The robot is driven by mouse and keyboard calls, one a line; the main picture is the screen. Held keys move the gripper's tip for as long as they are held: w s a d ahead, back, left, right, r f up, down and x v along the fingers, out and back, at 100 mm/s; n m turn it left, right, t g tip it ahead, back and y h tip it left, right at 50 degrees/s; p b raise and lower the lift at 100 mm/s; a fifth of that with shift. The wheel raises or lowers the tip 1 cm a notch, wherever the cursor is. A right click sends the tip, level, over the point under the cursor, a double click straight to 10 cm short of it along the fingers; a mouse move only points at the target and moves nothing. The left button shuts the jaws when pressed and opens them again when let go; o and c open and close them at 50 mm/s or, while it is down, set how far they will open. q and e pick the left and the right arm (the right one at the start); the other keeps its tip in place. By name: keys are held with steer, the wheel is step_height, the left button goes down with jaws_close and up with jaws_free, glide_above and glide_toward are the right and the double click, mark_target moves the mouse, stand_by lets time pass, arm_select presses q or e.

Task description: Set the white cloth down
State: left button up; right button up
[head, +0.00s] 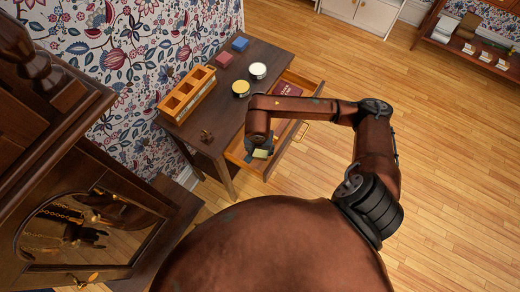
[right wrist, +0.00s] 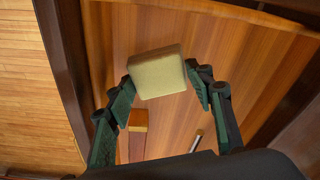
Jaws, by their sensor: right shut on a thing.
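My right gripper (head: 260,149) is over the front part of an open drawer (head: 264,172) under the dark wooden table. It is shut on a pale cream block (head: 262,154). In the right wrist view the block (right wrist: 157,73) sits between the two fingertips (right wrist: 160,80), with the drawer's wooden floor behind it. It looks thick and square-edged, more yellowish than white. I see no other thing like a white cloth. I cannot tell whether the block touches the drawer floor. My left gripper is not in view.
In the drawer lie a dark red book (head: 287,89), a small brown block (right wrist: 138,121) and a thin rod (right wrist: 196,140). The tabletop (head: 220,118) holds a wooden compartment box (head: 187,95), a yellow-topped tin (head: 241,88) and a white-topped tin (head: 258,70). A tall clock case (head: 60,150) stands left.

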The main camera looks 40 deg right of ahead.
mark_target(259, 156)
steer(key=o, duration=0.7)
steer(key=shift+f, duration=0.1)
steer(key=shift+o, duration=0.2)
step_height(259, 156, up, 12)
steer(key=s+a+p, duration=0.1)
steer(key=p, duration=0.1)
steer(key=shift+s+a, duration=0.15)
steer(key=shift+s, duration=0.05)
